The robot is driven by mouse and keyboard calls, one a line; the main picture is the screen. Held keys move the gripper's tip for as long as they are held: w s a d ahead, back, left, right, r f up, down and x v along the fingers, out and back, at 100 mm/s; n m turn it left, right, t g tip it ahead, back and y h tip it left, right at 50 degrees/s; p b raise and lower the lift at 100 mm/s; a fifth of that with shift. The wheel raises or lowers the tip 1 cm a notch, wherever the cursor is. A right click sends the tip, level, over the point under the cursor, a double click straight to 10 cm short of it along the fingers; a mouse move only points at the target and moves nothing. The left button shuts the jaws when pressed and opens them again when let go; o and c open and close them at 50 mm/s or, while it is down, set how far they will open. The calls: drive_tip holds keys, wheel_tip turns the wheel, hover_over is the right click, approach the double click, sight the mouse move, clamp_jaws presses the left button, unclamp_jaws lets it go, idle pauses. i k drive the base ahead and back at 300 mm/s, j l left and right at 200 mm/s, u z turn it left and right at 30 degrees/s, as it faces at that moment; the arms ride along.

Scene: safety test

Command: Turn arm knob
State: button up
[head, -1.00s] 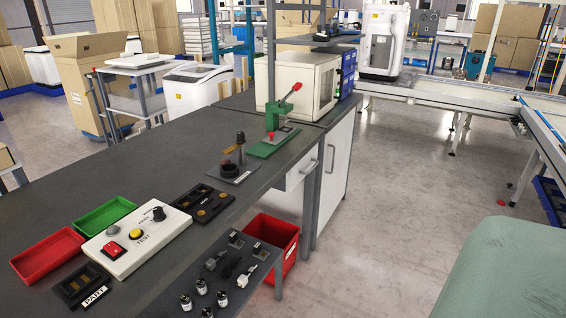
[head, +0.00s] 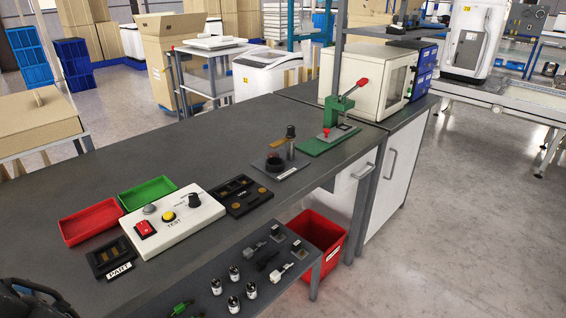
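A white control box (head: 173,221) stands on the dark workbench, left of the picture's middle. It bears a black knob (head: 194,200) at its right end, a yellow button (head: 168,216) above the word TEST, a red rocker switch (head: 145,229) and a grey round cap (head: 149,209). The lettering beside the knob is too small to read. A dark jointed part, which looks like my gripper (head: 32,300), is cut off at the bottom left corner. It is apart from the box, and its fingers cannot be made out.
A red tray (head: 91,221) and a green tray (head: 147,192) lie behind the box. Black part trays (head: 112,256) (head: 241,194) flank it. A green lever press (head: 330,137) stands farther right. A lower shelf (head: 240,268) holds several small parts. The bench's far left is clear.

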sight(291, 129)
drive_tip(key=i+l+z, duration=0.55)
drive_tip(key=i+z, duration=0.2)
